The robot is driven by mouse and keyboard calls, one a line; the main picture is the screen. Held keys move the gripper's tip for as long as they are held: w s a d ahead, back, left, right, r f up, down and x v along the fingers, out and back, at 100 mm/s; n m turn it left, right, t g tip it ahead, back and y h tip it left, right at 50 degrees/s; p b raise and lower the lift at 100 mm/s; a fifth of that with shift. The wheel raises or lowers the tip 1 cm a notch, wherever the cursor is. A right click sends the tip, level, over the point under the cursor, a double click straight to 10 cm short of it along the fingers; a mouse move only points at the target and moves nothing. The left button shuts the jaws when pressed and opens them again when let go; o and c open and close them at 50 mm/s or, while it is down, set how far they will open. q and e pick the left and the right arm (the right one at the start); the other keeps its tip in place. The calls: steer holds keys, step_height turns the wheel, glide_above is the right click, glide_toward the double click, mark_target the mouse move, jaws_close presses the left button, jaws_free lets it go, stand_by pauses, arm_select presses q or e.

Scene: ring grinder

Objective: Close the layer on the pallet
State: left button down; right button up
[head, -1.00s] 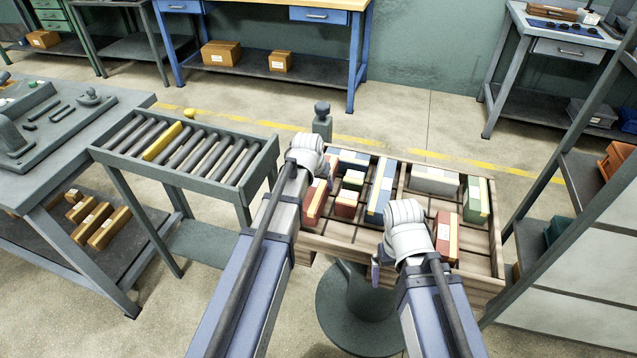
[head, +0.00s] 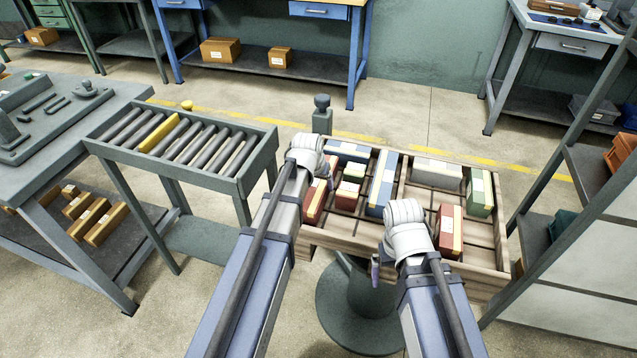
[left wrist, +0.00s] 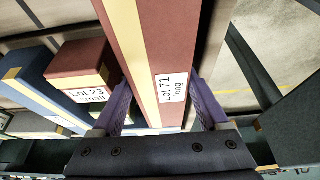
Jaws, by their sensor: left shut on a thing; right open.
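My left gripper (left wrist: 163,108) is shut on a long red box (left wrist: 150,50) with a yellow stripe, labelled "Lot 71 long". In the head view this box shows at the pallet's left side, partly hidden by my left gripper (head: 324,180); I cannot tell whether it rests on the floor. The wooden pallet (head: 345,238) has low walls and a divider. A small red box (left wrist: 85,72), "Lot 23 small", lies beside the held box. A long blue box (head: 381,185), a white box (head: 437,173), a green box (head: 480,195) and another red box (head: 444,230) lie inside. My right gripper (head: 376,270) is open at the front wall.
A roller conveyor (head: 258,165) stands left of the pallet, with one yellow roller (head: 164,134). A grey bench (head: 110,104) is further left. A shelf rack (head: 560,235) stands close on the right. A grey post (head: 322,115) rises behind the pallet.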

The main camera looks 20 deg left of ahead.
arm_select(q)
steer(key=shift+f+b, duration=0.45)
stand_by(0.5)
jaws_free()
steer(key=shift+r, duration=0.1)
steer(key=p+v, duration=0.7)
steer(key=shift+s+r, duration=0.25)
steer(key=shift+r, duration=0.1)
